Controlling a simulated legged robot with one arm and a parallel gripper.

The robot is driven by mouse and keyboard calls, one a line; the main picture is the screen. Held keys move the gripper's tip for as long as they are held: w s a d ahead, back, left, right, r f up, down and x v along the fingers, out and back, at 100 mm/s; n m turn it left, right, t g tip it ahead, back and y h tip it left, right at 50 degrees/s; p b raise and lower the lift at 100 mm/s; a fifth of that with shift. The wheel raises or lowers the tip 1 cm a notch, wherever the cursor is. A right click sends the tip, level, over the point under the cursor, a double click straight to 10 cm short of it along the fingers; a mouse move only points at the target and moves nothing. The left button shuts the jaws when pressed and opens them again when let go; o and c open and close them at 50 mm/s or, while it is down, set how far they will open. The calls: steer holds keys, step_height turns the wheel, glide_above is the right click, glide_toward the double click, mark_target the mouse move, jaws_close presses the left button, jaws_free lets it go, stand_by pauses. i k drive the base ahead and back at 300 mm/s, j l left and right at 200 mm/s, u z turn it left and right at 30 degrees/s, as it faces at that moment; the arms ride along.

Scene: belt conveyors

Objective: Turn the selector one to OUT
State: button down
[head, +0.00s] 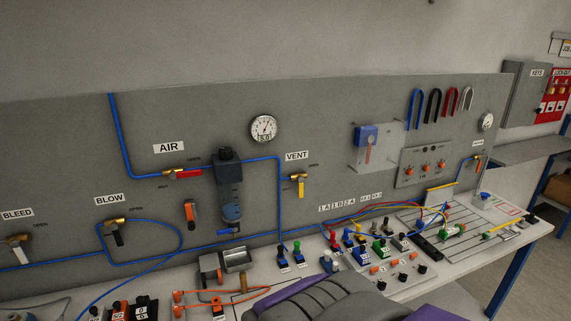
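No label that I can read marks selector one or its OUT position. A small grey panel (424,162) on the back board carries several orange-red knobs, with lettering too small to read. Small black knobs (402,277) and orange parts sit on a grey block at the front of the bench. Black and orange switch boxes (120,309) stand at the lower left, partly cut off by the picture edge. I cannot tell which of these is selector one. Grey and purple parts of my own body fill the bottom middle; my gripper's fingertips do not show.
The back board (350,95) holds AIR (182,173), VENT (298,180), BLOW (115,225) and BLEED (18,240) valves, blue pipes and a gauge (263,128). Coloured push-buttons and hoses crowd the bench. A slotted plate (470,240) lies at right; open floor (540,260) is beyond.

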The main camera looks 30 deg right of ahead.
mark_target(381, 286)
steer(key=z, duration=1.75)
